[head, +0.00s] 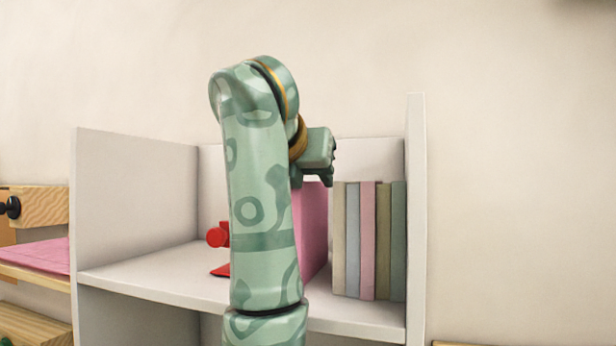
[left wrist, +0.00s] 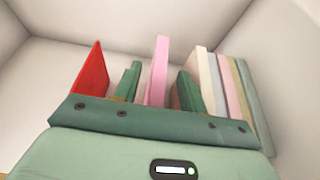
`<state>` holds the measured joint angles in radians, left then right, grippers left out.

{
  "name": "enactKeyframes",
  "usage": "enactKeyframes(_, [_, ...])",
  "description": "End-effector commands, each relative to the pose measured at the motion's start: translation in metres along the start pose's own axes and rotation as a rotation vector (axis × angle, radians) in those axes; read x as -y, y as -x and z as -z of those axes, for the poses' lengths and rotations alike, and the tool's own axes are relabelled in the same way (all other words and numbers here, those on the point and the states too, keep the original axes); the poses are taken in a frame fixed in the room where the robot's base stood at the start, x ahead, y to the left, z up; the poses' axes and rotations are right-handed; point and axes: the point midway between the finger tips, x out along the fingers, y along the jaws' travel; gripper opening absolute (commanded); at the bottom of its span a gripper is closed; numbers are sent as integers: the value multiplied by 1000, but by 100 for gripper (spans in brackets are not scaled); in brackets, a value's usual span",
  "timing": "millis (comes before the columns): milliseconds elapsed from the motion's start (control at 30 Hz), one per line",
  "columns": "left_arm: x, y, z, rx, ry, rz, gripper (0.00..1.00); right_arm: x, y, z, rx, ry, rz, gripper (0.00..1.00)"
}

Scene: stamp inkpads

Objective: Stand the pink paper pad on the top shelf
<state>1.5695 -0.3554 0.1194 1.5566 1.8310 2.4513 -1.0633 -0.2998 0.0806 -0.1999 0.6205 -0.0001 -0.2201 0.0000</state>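The pink paper pad (head: 314,228) stands upright on the white top shelf (head: 150,277), just left of a row of upright pads. My arm hides its left part in the head view. My left gripper (head: 318,172) is above and at the pad's top. In the left wrist view the pink pad (left wrist: 157,65) rises between the two green fingers (left wrist: 158,88), with a narrow gap showing on each side, so the gripper looks open around it. My right gripper is not in view.
A red bookend (head: 219,238) stands left of my arm; it also shows in the left wrist view (left wrist: 93,72). Several upright pads (head: 368,240) fill the right end by the side wall (head: 416,220). The shelf's left part is clear. A pink sheet (head: 38,254) lies on wood at far left.

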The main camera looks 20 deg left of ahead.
Motion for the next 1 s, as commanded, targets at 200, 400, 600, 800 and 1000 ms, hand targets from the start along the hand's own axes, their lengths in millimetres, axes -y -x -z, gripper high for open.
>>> enactKeyframes(200, [0,9,1,0,0,-1,41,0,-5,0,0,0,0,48])
enactKeyframes(400, [1,45,4,3,2,1,41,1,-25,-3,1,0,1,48])
enactKeyframes(600, [0,66,8,2,0,-1,41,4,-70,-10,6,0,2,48])
enactKeyframes(800, [1,98,8,3,1,3,41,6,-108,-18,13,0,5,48])
enactKeyframes(1000, [1,134,5,2,-1,1,41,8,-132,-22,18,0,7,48])
